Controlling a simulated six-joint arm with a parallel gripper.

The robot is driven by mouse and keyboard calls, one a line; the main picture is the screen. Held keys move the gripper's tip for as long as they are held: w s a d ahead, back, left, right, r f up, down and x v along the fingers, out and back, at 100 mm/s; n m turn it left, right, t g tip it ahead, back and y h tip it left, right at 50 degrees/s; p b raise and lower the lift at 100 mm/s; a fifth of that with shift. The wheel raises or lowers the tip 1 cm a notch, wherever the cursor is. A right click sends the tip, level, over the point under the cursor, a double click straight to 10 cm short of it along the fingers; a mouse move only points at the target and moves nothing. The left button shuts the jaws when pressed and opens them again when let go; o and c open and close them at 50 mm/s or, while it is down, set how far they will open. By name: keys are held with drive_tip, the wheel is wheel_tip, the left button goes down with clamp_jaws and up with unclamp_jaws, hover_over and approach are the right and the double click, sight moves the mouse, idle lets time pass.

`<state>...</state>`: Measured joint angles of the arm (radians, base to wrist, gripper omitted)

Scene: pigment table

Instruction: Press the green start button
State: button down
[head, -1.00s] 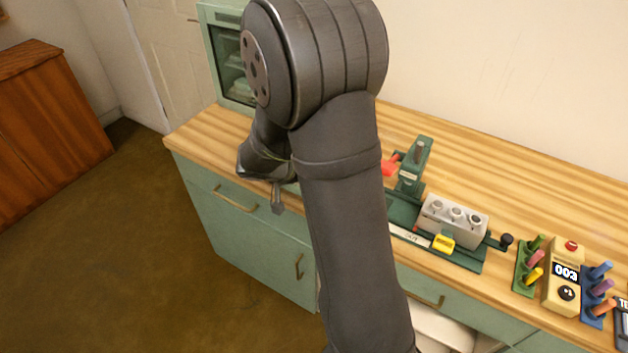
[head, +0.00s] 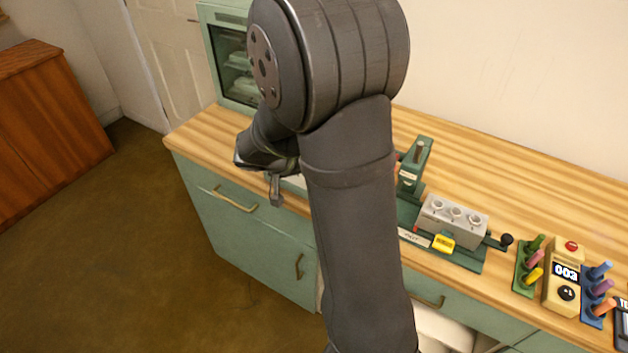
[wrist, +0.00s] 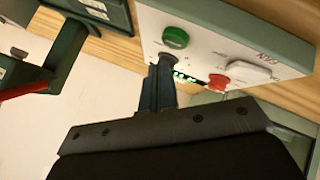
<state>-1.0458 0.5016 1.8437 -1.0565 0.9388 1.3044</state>
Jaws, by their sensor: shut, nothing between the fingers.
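The green button (wrist: 175,38) is a round cap on a white control panel (wrist: 205,42) in the wrist view. A red button (wrist: 218,81) sits on the same panel, lower right of it. My gripper (wrist: 164,66) is shut and empty, its dark fingers pointing up at the panel just below the green button. I see a small gap in the picture between fingertips and button; whether they touch in depth I cannot tell. In the head view my gripper (head: 276,197) hangs near the counter's front edge, and my arm hides the buttons.
A green press-like fixture (head: 412,165) and a grey block with several holes (head: 453,221) stand right of my arm on the wooden counter (head: 205,132). A counter box (head: 566,275) stands between racks of coloured sticks. A green glass-fronted cabinet (head: 233,65) stands at the back left.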

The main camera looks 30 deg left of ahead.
drive_tip(key=shift+r, duration=2.05)
drive_tip(key=shift+f, duration=0.1)
wheel_tip(320, 180, up, 4)
